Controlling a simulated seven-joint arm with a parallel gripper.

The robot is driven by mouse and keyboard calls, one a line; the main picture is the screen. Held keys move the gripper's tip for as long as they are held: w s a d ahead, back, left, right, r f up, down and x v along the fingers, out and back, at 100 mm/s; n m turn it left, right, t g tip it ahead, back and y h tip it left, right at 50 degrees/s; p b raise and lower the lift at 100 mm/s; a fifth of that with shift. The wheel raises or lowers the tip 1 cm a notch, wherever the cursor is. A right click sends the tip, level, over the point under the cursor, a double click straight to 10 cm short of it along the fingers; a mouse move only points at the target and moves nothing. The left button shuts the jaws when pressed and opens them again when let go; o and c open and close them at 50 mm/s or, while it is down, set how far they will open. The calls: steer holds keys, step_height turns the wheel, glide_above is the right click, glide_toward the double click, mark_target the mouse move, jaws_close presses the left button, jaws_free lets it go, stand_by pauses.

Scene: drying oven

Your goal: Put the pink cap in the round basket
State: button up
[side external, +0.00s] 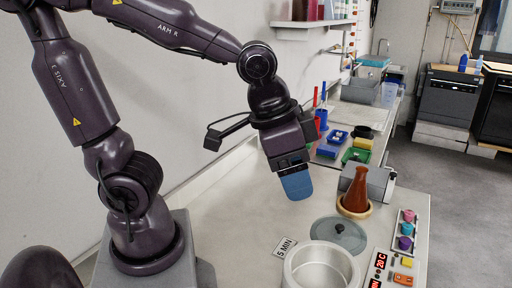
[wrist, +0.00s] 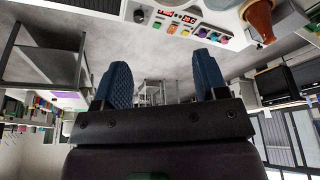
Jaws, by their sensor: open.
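The pink cap (side external: 408,215) stands at the far end of a short row of caps on a pale strip at the table's right edge, beside a teal and a purple cap. A round metal container (side external: 320,268), which looks like the round basket, sits at the front of the table, cut off by the lower picture edge. My gripper (side external: 296,185) hangs over the table, behind and above the container and well left of the caps. In the wrist view, my gripper (wrist: 162,75) has its blue fingers apart with nothing between them. Small coloured caps show above the right finger there.
A grey lid (side external: 338,236) lies behind the container. A reddish-brown flask (side external: 357,190) stands in a ring near the caps. A control panel (side external: 385,272) with red displays is at the front right. A "5 MIN" sign (side external: 284,247) lies left. The left table is clear.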

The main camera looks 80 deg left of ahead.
steer(key=s+a+r+n+t, duration=0.1)
steer(key=s+a+r+n, duration=0.1)
steer(key=s+a+r, duration=0.2)
steer(key=shift+s+a+r+n+t+y, duration=0.15)
steer(key=shift+s+a+n+t+y, duration=0.2)
steer(key=shift+a, duration=0.45)
